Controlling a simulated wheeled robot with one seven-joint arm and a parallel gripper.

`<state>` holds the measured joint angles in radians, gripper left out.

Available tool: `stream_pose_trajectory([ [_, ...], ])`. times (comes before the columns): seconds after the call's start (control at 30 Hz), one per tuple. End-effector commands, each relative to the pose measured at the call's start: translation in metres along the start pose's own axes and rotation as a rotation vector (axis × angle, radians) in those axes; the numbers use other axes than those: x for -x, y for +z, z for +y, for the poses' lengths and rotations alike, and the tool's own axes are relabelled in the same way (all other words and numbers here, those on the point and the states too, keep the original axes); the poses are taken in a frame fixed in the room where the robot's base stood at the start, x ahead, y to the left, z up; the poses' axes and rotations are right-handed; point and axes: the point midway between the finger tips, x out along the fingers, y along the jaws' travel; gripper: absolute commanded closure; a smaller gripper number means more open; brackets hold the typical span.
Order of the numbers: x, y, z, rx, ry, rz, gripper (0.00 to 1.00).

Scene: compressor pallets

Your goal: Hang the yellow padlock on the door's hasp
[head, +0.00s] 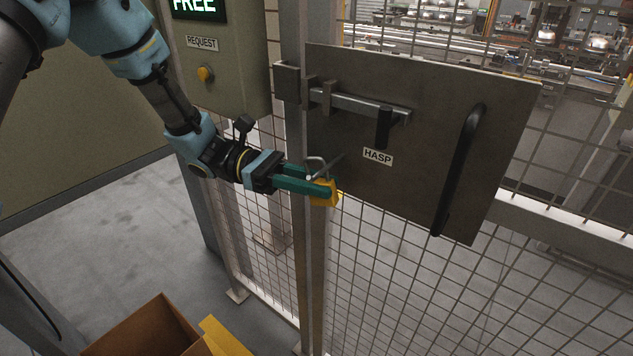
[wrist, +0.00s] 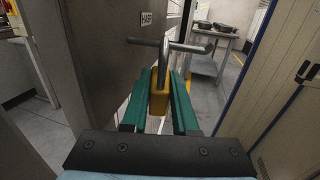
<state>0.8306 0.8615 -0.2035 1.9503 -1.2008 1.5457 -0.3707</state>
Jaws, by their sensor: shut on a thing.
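The yellow padlock (head: 325,193) is held in the green fingers of my gripper (head: 308,184), in front of the lower left edge of the grey door (head: 420,135). In the wrist view the yellow body (wrist: 159,100) sits between the two fingers (wrist: 160,108), with its grey shackle (wrist: 163,62) pointing up. A thin dark rod, apparently the hasp's peg (wrist: 140,41), crosses at the shackle's top; it also shows in the head view (head: 332,164). I cannot tell whether the shackle is around the rod or only beside it. A HASP label (head: 377,157) is on the door.
A sliding bolt (head: 350,100) with a black knob and a long black handle (head: 460,165) stand out from the door. A request box (head: 215,60) is at the upper left. Wire mesh fence (head: 390,260) lies below the door. An open cardboard box (head: 150,325) is on the floor.

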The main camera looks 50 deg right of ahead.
Motion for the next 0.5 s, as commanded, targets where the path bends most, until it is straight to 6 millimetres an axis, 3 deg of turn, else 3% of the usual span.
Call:
stream_pose_trajectory([
  [0.3,-0.0012,0.0001,-0.0009,0.001,-0.004,-0.001,1.0],
  [0.33,-0.0012,0.0,-0.0008,0.001,-0.003,-0.001,0.7],
  [0.5,-0.0005,0.0,-0.0005,0.0,-0.002,0.0,0.51],
])
